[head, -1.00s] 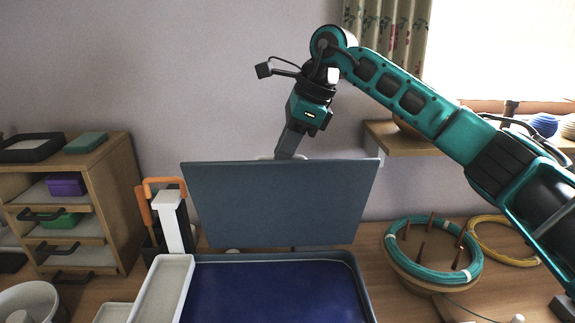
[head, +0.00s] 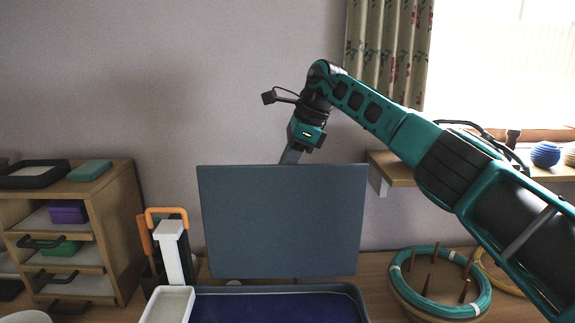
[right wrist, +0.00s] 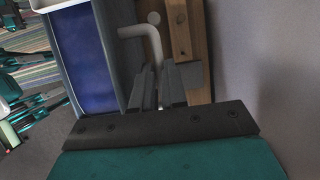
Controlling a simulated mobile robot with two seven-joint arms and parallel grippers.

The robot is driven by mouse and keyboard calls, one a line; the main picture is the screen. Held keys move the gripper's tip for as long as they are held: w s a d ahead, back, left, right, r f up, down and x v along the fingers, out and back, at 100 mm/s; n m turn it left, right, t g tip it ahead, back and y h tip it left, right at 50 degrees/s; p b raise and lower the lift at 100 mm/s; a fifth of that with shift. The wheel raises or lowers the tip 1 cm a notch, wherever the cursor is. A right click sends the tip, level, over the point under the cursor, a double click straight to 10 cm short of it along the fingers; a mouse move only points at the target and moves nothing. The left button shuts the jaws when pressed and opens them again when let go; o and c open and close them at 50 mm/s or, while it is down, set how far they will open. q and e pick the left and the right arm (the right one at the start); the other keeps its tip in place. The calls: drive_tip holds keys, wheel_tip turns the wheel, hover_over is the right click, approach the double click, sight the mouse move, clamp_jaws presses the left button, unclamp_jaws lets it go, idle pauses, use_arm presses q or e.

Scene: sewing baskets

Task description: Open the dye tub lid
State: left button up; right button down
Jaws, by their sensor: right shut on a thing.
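The dye tub (head: 230,290) stands on the table at the bottom middle, with a dark blue inside; it also shows in the right wrist view (right wrist: 92,60). Its grey-blue lid (head: 282,222) stands raised, close to upright, at the back of the tub. My right gripper (head: 290,157) is at the lid's top edge, partly hidden behind it. In the right wrist view its fingers (right wrist: 158,88) are shut on the pale bent lid handle (right wrist: 148,42).
A wooden drawer unit (head: 120,215) stands at the left. A white post (head: 172,250) and orange-handled tools (head: 145,235) are left of the lid. A teal ring on a pegged basket (head: 400,285) sits at the right, below a wall shelf (head: 395,168).

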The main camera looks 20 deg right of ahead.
drive_tip(key=shift+d+f, duration=0.1)
drive_tip(key=shift+f, duration=0.65)
drive_tip(key=c, duration=1.2)
unclamp_jaws()
drive_tip(key=shift+w, duration=0.25)
drive_tip(key=shift+o, duration=0.2)
drive_tip(key=shift+r, duration=0.15)
drive_tip(key=shift+d+r, duration=0.15)
drive_tip(key=shift+r, duration=0.35)
drive_tip(key=v, duration=1.1)
